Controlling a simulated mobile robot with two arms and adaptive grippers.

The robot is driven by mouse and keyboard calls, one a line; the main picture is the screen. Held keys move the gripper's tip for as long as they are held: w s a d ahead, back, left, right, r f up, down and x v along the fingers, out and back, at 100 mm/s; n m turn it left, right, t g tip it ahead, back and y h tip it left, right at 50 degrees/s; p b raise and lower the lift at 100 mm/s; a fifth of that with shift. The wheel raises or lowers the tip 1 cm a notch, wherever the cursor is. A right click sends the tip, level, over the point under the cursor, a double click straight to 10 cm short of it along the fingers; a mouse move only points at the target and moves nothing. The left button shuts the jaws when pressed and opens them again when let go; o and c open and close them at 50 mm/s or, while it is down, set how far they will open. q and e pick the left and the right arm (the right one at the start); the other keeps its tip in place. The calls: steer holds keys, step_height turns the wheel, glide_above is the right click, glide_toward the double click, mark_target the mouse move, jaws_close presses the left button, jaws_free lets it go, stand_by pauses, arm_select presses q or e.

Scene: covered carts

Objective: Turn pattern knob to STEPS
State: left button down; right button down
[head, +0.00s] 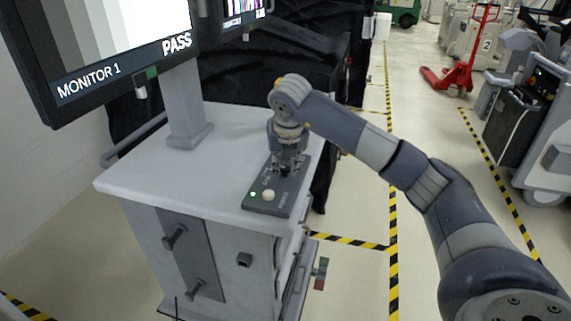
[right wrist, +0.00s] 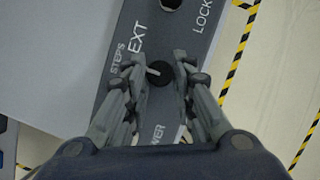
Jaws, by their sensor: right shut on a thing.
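The dark control panel (head: 263,203) lies on the front right of the cart top. My right gripper (head: 287,168) reaches down over it. In the right wrist view, the black pattern knob (right wrist: 160,76) sits between my right gripper's fingertips (right wrist: 159,71), which are shut on it. The knob's pale pointer slants up and left, toward the side with the STEPS label (right wrist: 118,58). The EXT label (right wrist: 137,38) stands beside that. Monitor 1 (head: 110,45) shows grey vertical steps and the word PASS. My left gripper is not in view.
The panel also has a pale round button (head: 268,195) and a small green light (head: 253,194). A second monitor (head: 240,12) shows coloured bars. The monitor post (head: 184,105) stands left of the panel. A red pallet truck (head: 462,70) is far right. The cart top's left part is clear.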

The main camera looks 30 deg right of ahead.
steer(key=shift+r, duration=0.1)
steer(key=c, duration=1.3)
jaws_free()
steer(key=shift+c, duration=0.2)
steer(key=v, duration=1.2)
